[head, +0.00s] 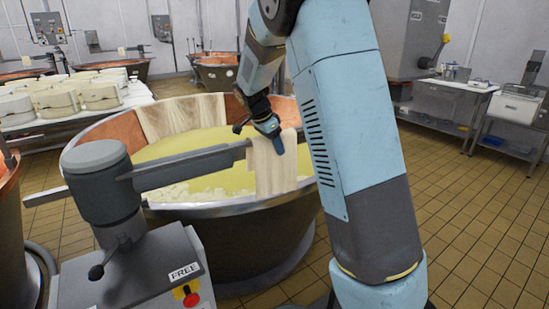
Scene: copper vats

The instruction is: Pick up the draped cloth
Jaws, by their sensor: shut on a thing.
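A pale beige cloth (270,168) hangs over the end of the grey horizontal bar (205,160) that reaches across the large copper vat. My gripper (271,133) is at the top of this cloth and is shut on it; the fingers partly hide the cloth's upper edge. A second beige cloth (183,116) is draped over the far rim of the same vat, apart from my gripper.
The vat (232,210) holds yellow liquid with pale lumps. A grey machine (130,270) with a FREE label stands at the near left. White round forms fill a table (40,122) at the left. Tiled floor (470,230) is clear at the right.

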